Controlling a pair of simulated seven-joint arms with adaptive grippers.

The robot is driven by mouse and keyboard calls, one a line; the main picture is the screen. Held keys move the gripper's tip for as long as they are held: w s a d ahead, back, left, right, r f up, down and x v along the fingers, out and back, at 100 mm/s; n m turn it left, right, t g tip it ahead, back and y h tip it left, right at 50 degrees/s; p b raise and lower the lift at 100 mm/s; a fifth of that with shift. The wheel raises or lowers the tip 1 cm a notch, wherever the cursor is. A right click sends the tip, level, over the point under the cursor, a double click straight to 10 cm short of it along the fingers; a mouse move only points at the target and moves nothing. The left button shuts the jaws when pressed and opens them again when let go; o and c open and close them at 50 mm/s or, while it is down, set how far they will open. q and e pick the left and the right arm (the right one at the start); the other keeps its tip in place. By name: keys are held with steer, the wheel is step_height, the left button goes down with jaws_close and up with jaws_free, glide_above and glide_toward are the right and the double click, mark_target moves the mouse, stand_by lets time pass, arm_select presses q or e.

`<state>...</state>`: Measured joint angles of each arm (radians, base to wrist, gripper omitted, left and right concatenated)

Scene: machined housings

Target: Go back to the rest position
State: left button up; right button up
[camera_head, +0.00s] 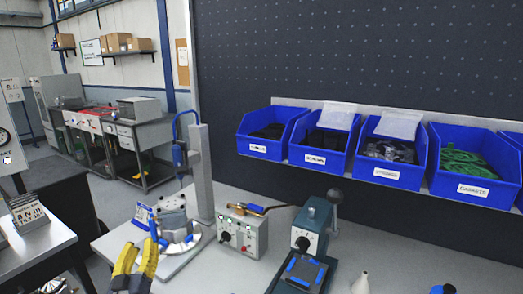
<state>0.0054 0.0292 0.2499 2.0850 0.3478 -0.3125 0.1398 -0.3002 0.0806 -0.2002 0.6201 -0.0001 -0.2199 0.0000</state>
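My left gripper (140,249) shows at the lower left, with two yellow fingers pointing up and apart. I see nothing held between them. Just beyond it, to the upper right, a grey machined housing (173,217) sits on a round metal fixture (181,242). A blue handle stands between the gripper and the fixture; I cannot tell whether the gripper touches it. My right gripper is not in view.
A grey control box (242,236) and a dark press with a lever (311,238) stand on the bench. Blue bins (331,162) with parts line the wall rail. A post (201,175) holds a hanging blue tool (179,153).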

arm_select(q)
steer(key=s+d+f+m+g+h, duration=0.1)
steer(key=s+d+f+m+g, duration=0.25)
steer(key=s+f, duration=0.35)
steer(key=s+d+f+m+g+h, duration=0.1)
steer(key=s+d+f+m+g, duration=0.25)
steer(key=f, duration=0.55)
steer(key=s+a+f+m+g+y, duration=0.1)
steer(key=s+f+m+g+y, duration=0.2)
steer(key=s, duration=0.7)
steer(key=s+f+m+g, duration=0.25)
steer(key=s+f, duration=0.25)
steer(key=s, duration=0.6)
steer(key=s+d+f+g+h, duration=0.1)
steer(key=d+f+g, duration=0.15)
steer(key=f, duration=1.25)
steer(key=s+d+f+g+h, duration=0.1)
steer(key=d+f+h, duration=0.15)
steer(key=f, duration=1.25)
steer(key=s+f+n+g+h, duration=0.1)
steer(key=s+f+n+g, duration=0.2)
steer(key=s+f, duration=1.8)
steer(key=shift+s+d+f+n, duration=0.15)
steer(key=shift+s+f+n, duration=0.2)
steer(key=shift+s, duration=0.15)
